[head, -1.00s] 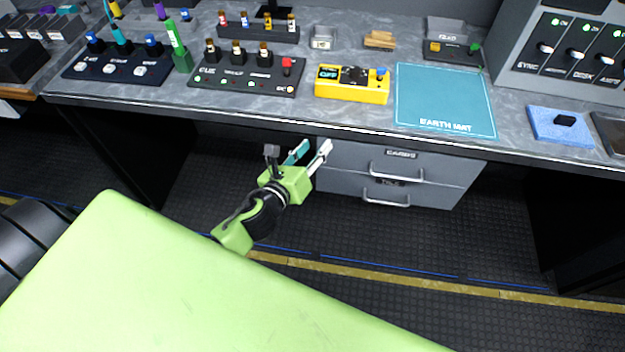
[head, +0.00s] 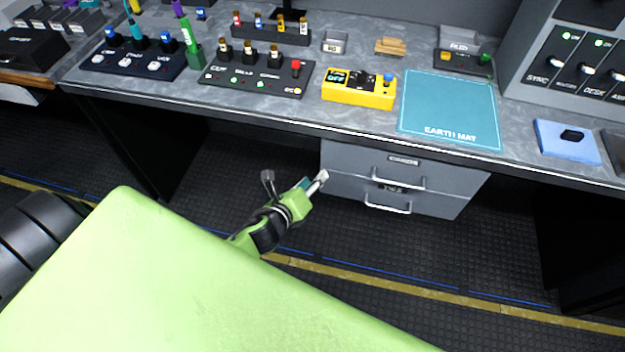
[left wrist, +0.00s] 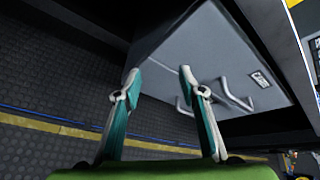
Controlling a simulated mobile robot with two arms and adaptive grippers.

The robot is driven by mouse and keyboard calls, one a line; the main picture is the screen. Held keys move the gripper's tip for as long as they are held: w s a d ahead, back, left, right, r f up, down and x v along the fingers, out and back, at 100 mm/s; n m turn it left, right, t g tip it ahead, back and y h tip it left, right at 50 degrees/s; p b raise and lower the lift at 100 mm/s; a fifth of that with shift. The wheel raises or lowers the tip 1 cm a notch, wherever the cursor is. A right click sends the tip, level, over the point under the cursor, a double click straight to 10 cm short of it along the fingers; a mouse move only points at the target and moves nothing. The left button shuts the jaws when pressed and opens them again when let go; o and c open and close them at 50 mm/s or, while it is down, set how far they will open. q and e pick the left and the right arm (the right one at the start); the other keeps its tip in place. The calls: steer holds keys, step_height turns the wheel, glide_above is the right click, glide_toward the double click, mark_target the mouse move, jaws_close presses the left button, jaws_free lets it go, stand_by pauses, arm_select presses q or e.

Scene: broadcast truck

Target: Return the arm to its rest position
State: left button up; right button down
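My left gripper (head: 314,184) is below the front edge of the bench, in front of the grey drawer unit (head: 440,186) in the head view. In the left wrist view its two fingers (left wrist: 160,82) stand apart with nothing between them. The left wrist view also shows the drawer unit (left wrist: 185,50) with its handles beyond the fingertips. In the head view the fingers look foreshortened, and most of the left arm is hidden behind my green body part. My right gripper is not in view.
The bench (head: 345,122) holds a yellow meter box (head: 358,92), a teal earth mat (head: 449,108), a blue pad (head: 567,142) and switch panels with plugs. Two drawer handles (head: 398,183) stick out under the bench. The dark floor (head: 330,235) in front is clear.

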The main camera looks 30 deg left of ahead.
arm_select(q)
steer(key=s+a+f+n+g, duration=0.1)
steer(key=s+f+n+g, duration=0.2)
steer(key=s+f+n, duration=0.6)
steer(key=s+a+f+n+g, duration=0.1)
steer(key=s+f+n+g, duration=0.15)
steer(key=s+f, duration=0.7)
steer(key=s+d+f+n+g, duration=0.1)
steer(key=s+f+n+g, duration=0.2)
steer(key=s+f+n, duration=0.3)
steer(key=s+d+f+n+g, duration=0.2)
steer(key=s+f+n, duration=0.5)
steer(key=s+f, duration=0.5)
steer(key=s+g, duration=0.1)
steer(key=s, duration=0.6)
steer(key=shift+s+g, duration=0.15)
steer(key=shift+g, duration=0.2)
